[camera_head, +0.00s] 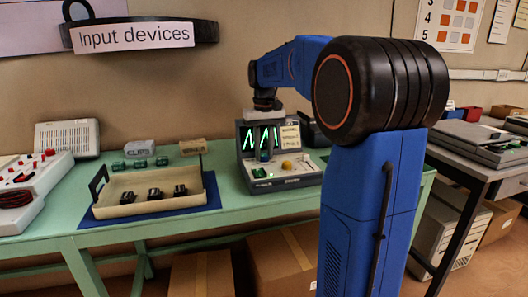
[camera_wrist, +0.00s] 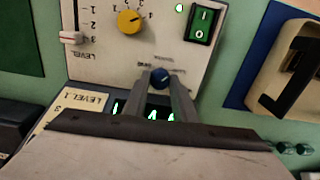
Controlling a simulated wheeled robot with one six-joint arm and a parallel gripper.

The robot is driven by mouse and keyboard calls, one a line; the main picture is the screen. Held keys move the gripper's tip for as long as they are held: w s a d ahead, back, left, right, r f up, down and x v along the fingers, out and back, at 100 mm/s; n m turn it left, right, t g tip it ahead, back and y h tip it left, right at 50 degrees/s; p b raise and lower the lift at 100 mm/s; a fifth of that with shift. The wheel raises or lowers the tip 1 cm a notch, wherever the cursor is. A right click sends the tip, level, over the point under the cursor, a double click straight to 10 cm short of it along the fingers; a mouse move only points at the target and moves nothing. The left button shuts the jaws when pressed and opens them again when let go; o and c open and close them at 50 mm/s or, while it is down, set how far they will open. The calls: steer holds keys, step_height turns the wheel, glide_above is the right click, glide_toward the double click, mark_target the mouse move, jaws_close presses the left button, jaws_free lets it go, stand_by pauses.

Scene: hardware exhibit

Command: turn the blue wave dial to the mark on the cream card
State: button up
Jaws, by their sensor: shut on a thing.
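The blue wave dial (camera_wrist: 160,77) is on the sloping panel of a grey device (camera_head: 285,183), just below its screen. My gripper (camera_wrist: 160,80) is shut on the dial, with one finger against each side. A pale pointer line shows on the dial, but the small labels around it are too blurred to read. The cream card (camera_head: 291,137) stands beside the screen; its edge with "LEVEL" also shows in the wrist view (camera_wrist: 62,112). My fingers partly cover the green traces on the screen (camera_head: 249,137). The card's wave mark is too small to read.
A yellow knob (camera_wrist: 130,21), a green rocker switch (camera_wrist: 203,23) and a white slider (camera_wrist: 72,37) share the panel near my fingers. A beige tray (camera_head: 130,207) with several black items stands left on a blue mat (camera_head: 205,197). Green table (camera_head: 240,208) is clear between.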

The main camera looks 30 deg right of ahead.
mark_target(264, 155)
steer(key=n, duration=0.4)
steer(key=shift+n, duration=2.2)
steer(key=o, duration=1)
steer(key=shift+o, duration=0.2)
steer(key=shift+r, duration=0.1)
step_height(264, 155, up, 17)
steer(key=shift+r, duration=0.1)
